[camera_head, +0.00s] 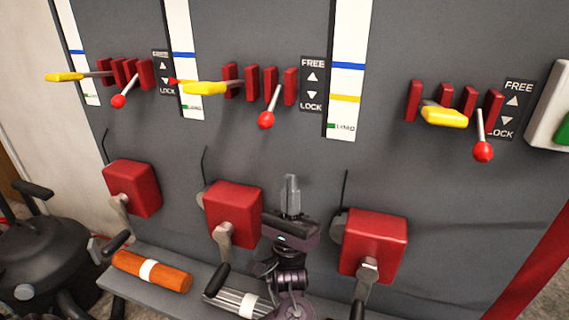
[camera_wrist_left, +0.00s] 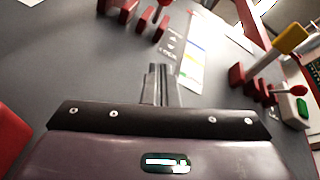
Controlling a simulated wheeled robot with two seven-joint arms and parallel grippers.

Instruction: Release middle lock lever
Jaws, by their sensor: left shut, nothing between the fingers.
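The middle lock lever, with a red ball knob (camera_head: 267,120), hangs tilted downward at the LOCK end of the middle FREE/LOCK label (camera_head: 312,84). It sits among red slotted blocks (camera_head: 252,83), beside a yellow-handled lever (camera_head: 205,88). My left gripper (camera_head: 291,185) is shut and empty, fingers pointing up, below and slightly right of the red knob and apart from it. In the left wrist view its closed fingers (camera_wrist_left: 158,80) stand in front of the grey panel, with red blocks (camera_wrist_left: 145,14) at the top. My right gripper is out of view.
Similar levers with red knobs stand at left (camera_head: 118,101) and right (camera_head: 482,151). Red crank boxes (camera_head: 233,212) line the panel below, with thin dark rods rising near them. An orange roll (camera_head: 152,272) lies on the ledge. The panel between gripper and knob looks clear.

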